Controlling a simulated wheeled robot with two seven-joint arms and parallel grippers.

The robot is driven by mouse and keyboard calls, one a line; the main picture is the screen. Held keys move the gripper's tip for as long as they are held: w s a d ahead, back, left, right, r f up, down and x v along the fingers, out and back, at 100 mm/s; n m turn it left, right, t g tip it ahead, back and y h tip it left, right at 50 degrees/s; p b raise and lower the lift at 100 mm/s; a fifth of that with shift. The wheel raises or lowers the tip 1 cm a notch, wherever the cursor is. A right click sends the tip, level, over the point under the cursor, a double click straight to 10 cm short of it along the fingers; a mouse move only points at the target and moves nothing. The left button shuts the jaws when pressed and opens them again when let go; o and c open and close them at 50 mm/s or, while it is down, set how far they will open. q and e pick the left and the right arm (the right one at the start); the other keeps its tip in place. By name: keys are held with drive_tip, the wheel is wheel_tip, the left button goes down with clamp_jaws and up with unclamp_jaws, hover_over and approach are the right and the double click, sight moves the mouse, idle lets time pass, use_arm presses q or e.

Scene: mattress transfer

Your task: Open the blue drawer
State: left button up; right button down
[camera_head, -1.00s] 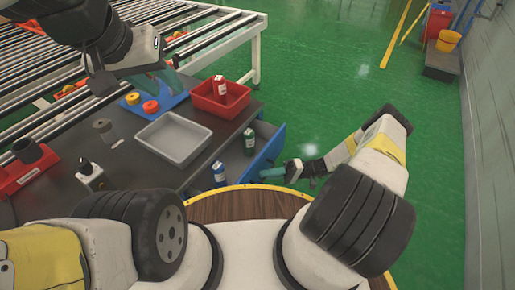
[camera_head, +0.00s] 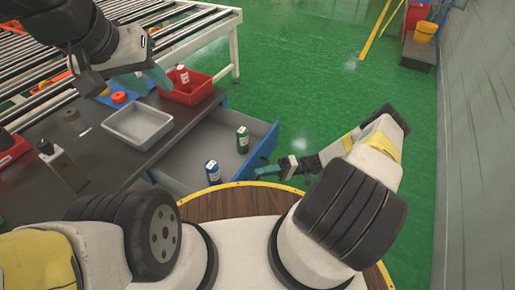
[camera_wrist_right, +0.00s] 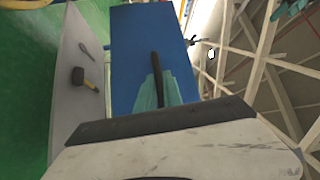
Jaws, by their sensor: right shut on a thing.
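The blue drawer (camera_head: 262,146) is pulled out from the dark table, its grey inside showing. A green bottle (camera_head: 242,139) and a dark blue bottle (camera_head: 212,172) stand in it. My right gripper (camera_head: 262,172) is at the outer face of the drawer front. In the right wrist view, its teal fingers (camera_wrist_right: 160,85) are shut on the dark drawer handle (camera_wrist_right: 156,66), with the blue drawer front (camera_wrist_right: 145,35) behind it. My left gripper (camera_head: 146,80) hangs above the table's far part, its teal fingers apart and empty.
A roller conveyor (camera_head: 215,28) lies behind.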

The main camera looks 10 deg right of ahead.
drive_tip(key=shift+s+d+f, duration=0.1)
drive_tip(key=shift+s+d, duration=0.05)
drive_tip(key=shift+d, duration=0.2)
drive_tip(key=c, duration=1.5)
unclamp_jaws()
drive_tip(key=v, duration=0.7)
drive_tip(key=shift+d, duration=0.45)
